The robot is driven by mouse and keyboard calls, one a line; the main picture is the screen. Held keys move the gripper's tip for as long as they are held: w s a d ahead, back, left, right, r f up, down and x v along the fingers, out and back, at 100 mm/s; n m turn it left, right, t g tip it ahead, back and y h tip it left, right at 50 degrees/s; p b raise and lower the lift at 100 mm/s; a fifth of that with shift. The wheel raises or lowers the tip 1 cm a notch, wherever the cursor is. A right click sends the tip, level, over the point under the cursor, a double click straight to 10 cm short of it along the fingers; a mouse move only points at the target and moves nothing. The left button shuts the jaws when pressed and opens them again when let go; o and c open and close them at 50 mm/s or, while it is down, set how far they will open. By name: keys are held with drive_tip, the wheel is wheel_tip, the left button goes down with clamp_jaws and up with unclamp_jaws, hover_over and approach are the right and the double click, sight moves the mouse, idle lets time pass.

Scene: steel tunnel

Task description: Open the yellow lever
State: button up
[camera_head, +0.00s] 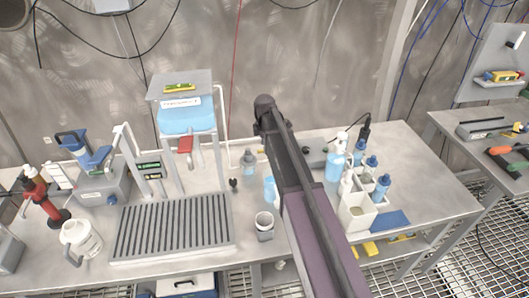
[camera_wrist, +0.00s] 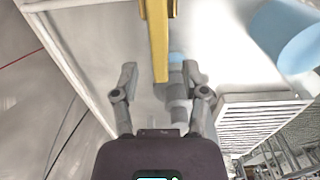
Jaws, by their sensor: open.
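The yellow lever (camera_wrist: 158,42) is a flat bar in the wrist view, running down from the top edge. Its lower end lies in the gap between my fingers in the picture, nearer the left finger. My gripper (camera_wrist: 160,72) is open, with visible space around the bar; I cannot tell how deep the bar sits between the fingers. A grey fitting with a blue top (camera_wrist: 176,75) shows behind it. In the head view my dark arm reaches over the bench, and I cannot make out the lever or my fingertips.
A blue tank with a red handle (camera_head: 185,145) stands over a slatted drain tray (camera_head: 172,226). Bottles (camera_head: 335,160) and a white caddy (camera_head: 357,212) stand to the right. A white pitcher (camera_head: 80,240) is at left.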

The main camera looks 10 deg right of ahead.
drive_tip(key=shift+f+b, duration=0.45)
drive_tip(key=shift+f, duration=0.2)
drive_tip(key=shift+c, duration=0.2)
clamp_jaws()
